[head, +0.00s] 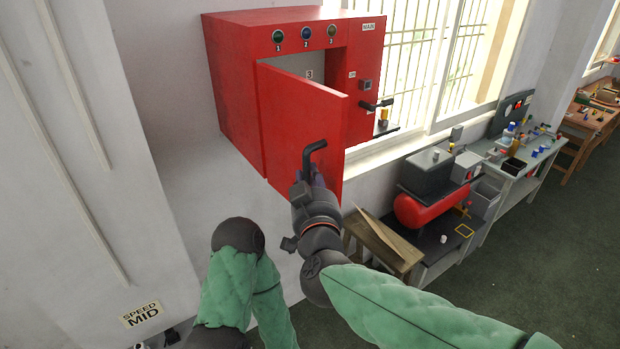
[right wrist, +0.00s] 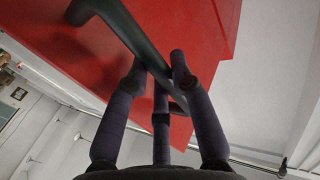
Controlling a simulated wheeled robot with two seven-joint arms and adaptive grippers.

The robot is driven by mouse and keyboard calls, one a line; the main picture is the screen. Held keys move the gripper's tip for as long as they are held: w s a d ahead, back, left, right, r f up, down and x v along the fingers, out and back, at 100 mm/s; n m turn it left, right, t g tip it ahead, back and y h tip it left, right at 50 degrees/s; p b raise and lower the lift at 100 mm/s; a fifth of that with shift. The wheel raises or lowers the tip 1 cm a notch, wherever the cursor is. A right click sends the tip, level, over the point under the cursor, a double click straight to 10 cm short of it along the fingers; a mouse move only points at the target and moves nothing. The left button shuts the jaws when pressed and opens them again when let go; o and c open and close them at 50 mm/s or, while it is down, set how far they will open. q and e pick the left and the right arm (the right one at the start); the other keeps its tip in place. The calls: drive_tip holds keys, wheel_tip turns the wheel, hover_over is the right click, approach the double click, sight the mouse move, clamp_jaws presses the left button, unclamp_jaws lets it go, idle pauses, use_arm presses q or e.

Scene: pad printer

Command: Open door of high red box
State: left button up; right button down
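The high red box (head: 235,85) is fixed on the wall, with several numbered buttons along its top front. Its red door (head: 295,110) is swung partly out, with its hinge side at left, and a grey inside with a label "3" shows behind it. The black door handle (head: 313,152) is on the door's outer face; in the right wrist view the handle (right wrist: 120,25) passes between my fingers. My right gripper (head: 312,180) is at this handle, and its fingers (right wrist: 158,75) appear closed around it. My left gripper is not in view; only part of that arm shows.
A second panel marked MAIN, with a black handle (head: 376,105), is right of the door. Barred windows (head: 430,50) are behind. A red compressor tank (head: 432,207) and a workbench (head: 520,160) stand lower right. Free floor lies at right.

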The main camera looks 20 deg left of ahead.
drive_tip(key=c, duration=1)
unclamp_jaws()
drive_tip(key=shift+c, duration=0.2)
drive_tip(key=v, duration=1.2)
